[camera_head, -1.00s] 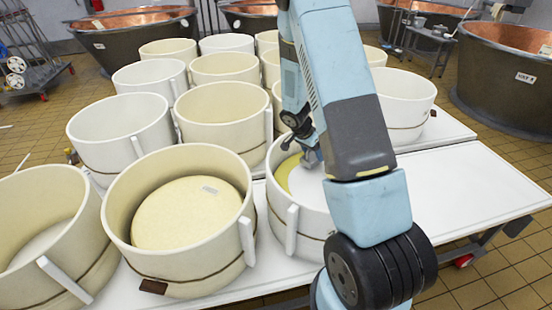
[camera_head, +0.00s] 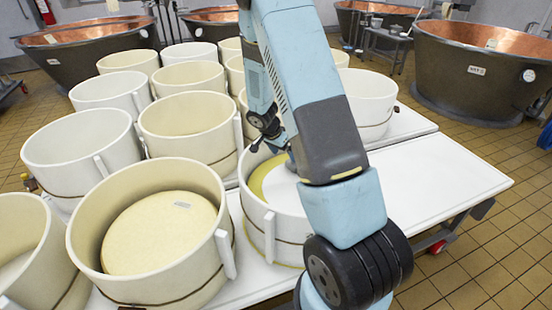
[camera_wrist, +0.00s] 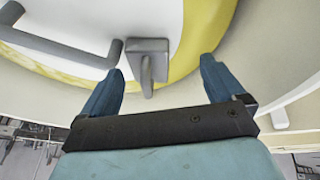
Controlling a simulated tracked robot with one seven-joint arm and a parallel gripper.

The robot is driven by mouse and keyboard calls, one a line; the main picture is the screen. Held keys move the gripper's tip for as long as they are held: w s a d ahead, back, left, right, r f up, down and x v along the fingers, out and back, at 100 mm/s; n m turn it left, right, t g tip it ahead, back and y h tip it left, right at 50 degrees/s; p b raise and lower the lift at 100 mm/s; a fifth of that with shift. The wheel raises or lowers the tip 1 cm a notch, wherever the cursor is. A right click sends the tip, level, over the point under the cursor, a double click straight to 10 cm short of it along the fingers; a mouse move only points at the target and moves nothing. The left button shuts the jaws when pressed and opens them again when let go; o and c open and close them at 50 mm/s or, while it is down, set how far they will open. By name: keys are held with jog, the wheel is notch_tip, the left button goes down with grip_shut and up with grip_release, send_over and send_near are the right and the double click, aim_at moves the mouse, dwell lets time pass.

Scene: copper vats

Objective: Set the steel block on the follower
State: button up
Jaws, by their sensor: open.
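The follower is a white disc (camera_head: 284,192) inside a cream mould (camera_head: 256,232), with a yellow rim of cheese around it. In the wrist view the follower (camera_wrist: 90,14) fills the top. The grey steel block (camera_wrist: 147,60) is at the follower's edge, apparently resting on it; its underside is hidden. My gripper (camera_wrist: 161,66) is open, its two blue fingers on either side of the block with gaps, the left one nearer. In the head view my arm hides the block and the fingers.
A grey bent bar (camera_wrist: 60,45) lies over the follower, left of the block. The mould's rim is close around my gripper. A mould with cheese (camera_head: 150,235) stands to the left, with several others behind. The white table (camera_head: 435,185) is bare on the right.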

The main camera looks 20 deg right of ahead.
jog(key=s+a+r+n+t+y, duration=0.1)
jog(key=s+a+r, duration=0.2)
jog(key=r, duration=0.7)
jog(key=s+a+r+n, duration=0.2)
jog(key=s+a+r, duration=0.15)
jog(key=r, duration=0.75)
jog(key=s+a+r+n+t+y, duration=0.2)
jog(key=s+r+n, duration=0.3)
jog(key=s+r, duration=0.3)
jog(key=s+a+r+n+t+y, duration=0.1)
jog(key=s+r, duration=0.7)
jog(key=s, duration=0.8)
jog(key=shift+s+a+n+t+y, duration=0.25)
jog(key=shift+a+n+t+y, duration=0.2)
jog(key=shift+a+n, duration=1.1)
jog(key=shift+d+n, duration=0.35)
